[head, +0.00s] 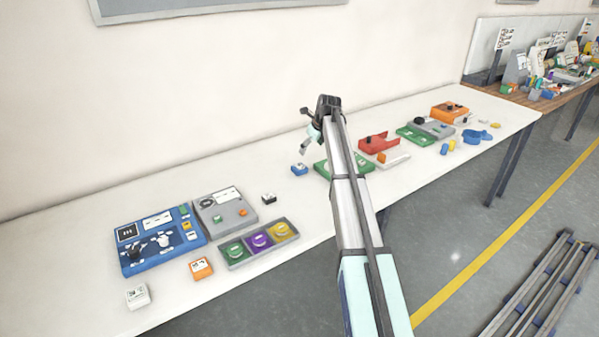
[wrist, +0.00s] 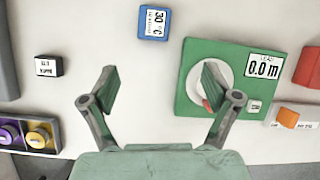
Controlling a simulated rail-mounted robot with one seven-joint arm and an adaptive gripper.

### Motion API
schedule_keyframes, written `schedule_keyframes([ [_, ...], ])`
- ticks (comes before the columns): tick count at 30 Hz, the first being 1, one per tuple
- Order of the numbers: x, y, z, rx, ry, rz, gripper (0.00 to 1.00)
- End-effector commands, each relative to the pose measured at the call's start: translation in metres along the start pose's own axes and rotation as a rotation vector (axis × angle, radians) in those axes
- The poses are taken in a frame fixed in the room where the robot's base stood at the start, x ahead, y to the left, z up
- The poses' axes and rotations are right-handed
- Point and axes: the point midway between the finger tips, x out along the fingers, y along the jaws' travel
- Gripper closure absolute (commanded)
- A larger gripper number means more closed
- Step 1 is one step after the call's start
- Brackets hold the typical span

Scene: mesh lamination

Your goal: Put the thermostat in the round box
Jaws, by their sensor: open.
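A small blue block with a white label reading 30 °C, seemingly the thermostat, lies at the top of the wrist view (wrist: 153,23). In the head view a small blue block (head: 299,169) lies on the table left of my gripper. In the head view my gripper (head: 312,132) is raised above the table. I cannot tell which thing is the round box; a three-compartment tray (head: 225,262) holds green, purple and yellow round pieces.
A green board (wrist: 187,104) with a white dial lies close to the right finger. A small black block (wrist: 48,66) lies left. A blue panel (head: 128,266), grey panel (head: 224,207), orange block (head: 201,268) and white block (head: 137,296) stand at the near left. Red and orange devices stand right.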

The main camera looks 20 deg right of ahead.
Motion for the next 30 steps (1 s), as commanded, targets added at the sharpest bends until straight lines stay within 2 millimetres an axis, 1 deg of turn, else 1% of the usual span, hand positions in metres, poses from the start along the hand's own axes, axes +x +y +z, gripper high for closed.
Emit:
schedule_keyframes([
  [3,-0.006,0.001,-0.006,-0.22,-0.017,-0.006,0.12],
  [5,-0.009,0.001,-0.007,-0.35,-0.026,-0.01,0.12],
  [12,-0.02,0.004,-0.012,-0.892,-0.052,-0.037,0.12],
  [30,-0.034,0.013,-0.015,-2.251,-0.052,-0.146,0.12],
])
